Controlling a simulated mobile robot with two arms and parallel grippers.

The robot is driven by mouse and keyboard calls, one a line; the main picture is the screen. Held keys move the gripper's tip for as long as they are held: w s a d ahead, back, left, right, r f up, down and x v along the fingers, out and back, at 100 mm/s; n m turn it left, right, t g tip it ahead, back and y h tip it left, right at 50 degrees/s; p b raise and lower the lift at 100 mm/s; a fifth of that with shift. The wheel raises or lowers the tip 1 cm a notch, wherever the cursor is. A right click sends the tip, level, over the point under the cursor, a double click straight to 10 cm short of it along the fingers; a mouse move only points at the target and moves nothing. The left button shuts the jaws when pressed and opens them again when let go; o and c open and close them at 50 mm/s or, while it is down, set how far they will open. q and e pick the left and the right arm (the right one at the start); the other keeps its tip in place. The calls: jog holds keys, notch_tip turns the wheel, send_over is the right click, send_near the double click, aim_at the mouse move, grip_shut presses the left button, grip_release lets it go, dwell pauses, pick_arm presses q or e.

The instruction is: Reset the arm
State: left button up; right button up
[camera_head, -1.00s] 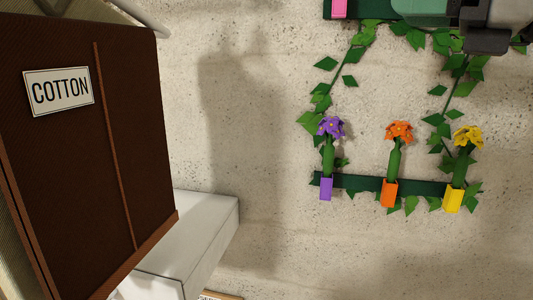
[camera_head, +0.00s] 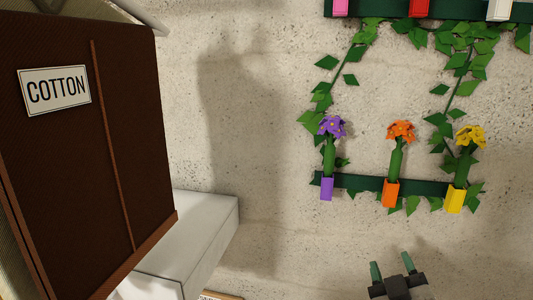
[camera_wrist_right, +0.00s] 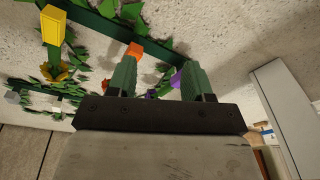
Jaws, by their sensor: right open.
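My right gripper (camera_head: 391,270) shows at the bottom right of the head view, below the flower rack and in front of the wall. Its two green fingers are apart with nothing between them. In the right wrist view the fingers (camera_wrist_right: 160,78) are also spread and empty. My left gripper is in neither view.
A green rack (camera_head: 360,183) holds purple (camera_head: 327,189), orange (camera_head: 391,193) and yellow (camera_head: 454,199) holders with matching flowers. An upper rack (camera_head: 460,11) carries pink, red and white holders. A brown COTTON box (camera_head: 75,160) and white block (camera_head: 205,225) stand left.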

jog(key=s+f+m+g, duration=0.1)
jog(key=s+f+g, duration=0.35)
jog(key=f, duration=0.35)
jog(key=s+f+m+g, duration=0.1)
jog(key=s+f+g, duration=0.4)
jog(key=f, duration=0.4)
jog(key=s+a+f+g+y, duration=0.1)
jog(key=s+f+g, duration=0.25)
jog(key=s, duration=0.45)
jog(key=s+a+f+g+y, duration=0.1)
jog(key=s+f+g, duration=0.2)
jog(key=s+f, duration=0.35)
notch_tip(320, 180, down, 26)
jog(key=s+f+g+b, duration=0.1)
jog(key=b, duration=0.2)
jog(key=s+d+f+g+b, duration=0.1)
jog(key=s+d+f, duration=0.1)
jog(key=s+f, duration=1.4)
notch_tip(320, 180, down, 2)
jog(key=shift+s+d, duration=0.25)
jog(key=shift+s, duration=0.05)
